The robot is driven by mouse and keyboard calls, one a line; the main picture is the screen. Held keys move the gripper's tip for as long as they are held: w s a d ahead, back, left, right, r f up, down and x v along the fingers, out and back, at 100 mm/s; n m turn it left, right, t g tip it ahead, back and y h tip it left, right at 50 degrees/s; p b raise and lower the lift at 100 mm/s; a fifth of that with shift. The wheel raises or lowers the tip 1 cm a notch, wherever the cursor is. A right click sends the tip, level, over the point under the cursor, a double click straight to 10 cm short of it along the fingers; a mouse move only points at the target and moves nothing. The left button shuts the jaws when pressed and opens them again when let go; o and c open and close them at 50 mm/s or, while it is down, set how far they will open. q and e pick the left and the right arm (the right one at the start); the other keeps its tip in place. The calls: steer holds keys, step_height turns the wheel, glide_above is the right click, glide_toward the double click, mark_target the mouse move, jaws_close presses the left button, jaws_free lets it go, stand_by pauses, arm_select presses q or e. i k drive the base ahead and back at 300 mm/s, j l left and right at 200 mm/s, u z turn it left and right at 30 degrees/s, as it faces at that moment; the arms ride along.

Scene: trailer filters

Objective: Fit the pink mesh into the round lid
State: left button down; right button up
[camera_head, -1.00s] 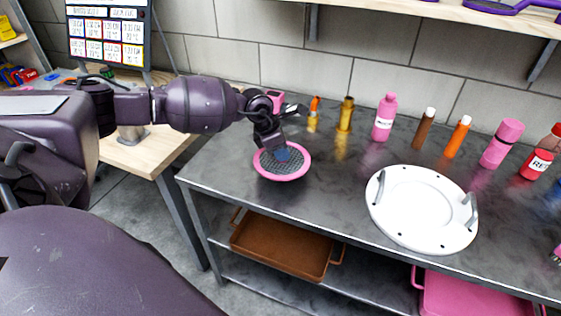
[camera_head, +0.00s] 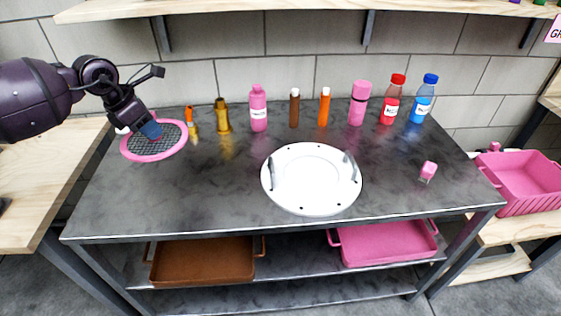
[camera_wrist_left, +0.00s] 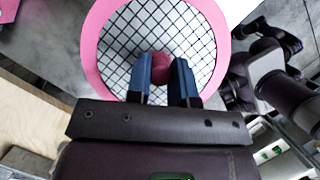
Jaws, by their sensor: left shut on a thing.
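The pink mesh (camera_head: 168,144) is a round grey mesh disc with a pink rim, at the left end of the metal table in the head view. My left gripper (camera_head: 152,131) is shut on it from above. In the left wrist view the blue fingertips (camera_wrist_left: 160,75) close on a pink knob at the middle of the mesh (camera_wrist_left: 118,40). Whether the disc touches the table is hard to tell. The round lid (camera_head: 311,178) is a white disc with two grey handles and several small holes, lying flat mid-table, to the right of the mesh and apart from it. My right gripper is not in view.
Several bottles and tubes, such as a pink bottle (camera_head: 258,109) and a blue bottle (camera_head: 423,98), line the back of the table (camera_head: 226,196). A small pink block (camera_head: 428,171) lies at the right. A brown tray (camera_head: 204,262) and a pink tray (camera_head: 388,246) sit on the shelf below.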

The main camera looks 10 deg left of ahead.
mark_target(305, 180)
steer(key=i+l, duration=0.1)
steer(key=l, duration=0.4)
steer(key=i+l, duration=0.1)
steer(key=l, duration=0.35)
steer(key=i+l, duration=0.1)
steer(key=l, duration=0.4)
steer(key=i+l, duration=0.1)
steer(key=l, duration=0.35)
